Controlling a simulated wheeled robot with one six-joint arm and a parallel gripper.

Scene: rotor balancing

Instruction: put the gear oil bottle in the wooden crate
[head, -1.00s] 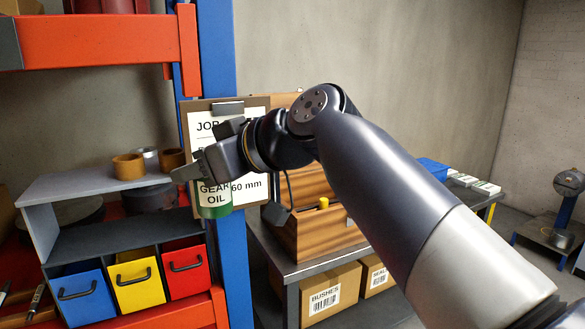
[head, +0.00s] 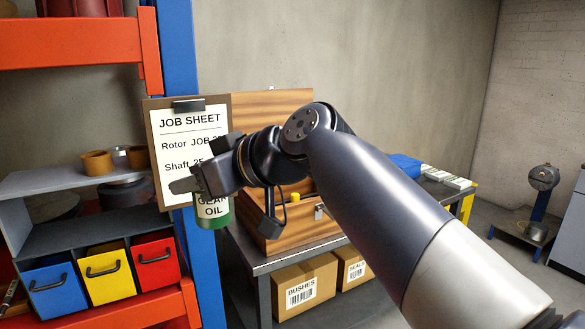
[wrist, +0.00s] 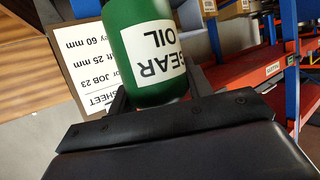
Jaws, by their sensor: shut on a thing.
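The gear oil bottle (head: 213,222) is green with a white label. My gripper (head: 207,182) is shut on it and holds it upright in the air, in front of the blue shelf post. In the wrist view the bottle (wrist: 135,17) fills the middle between the fingers; its upper part is hidden in the head view. The wooden crate (head: 300,240) stands on a grey bench just right of and behind the bottle. A raised wooden panel (head: 270,108) shows behind it. My arm hides much of the crate's opening, and a small yellow thing (head: 295,197) shows at its edge.
A job sheet clipboard (head: 185,125) hangs on the blue post (head: 182,60) close behind my gripper. A shelf with blue, yellow and red bins (head: 155,262) is at left. Boxes (head: 304,286) sit under the grey bench (head: 262,268). A blue item (head: 404,166) lies farther right.

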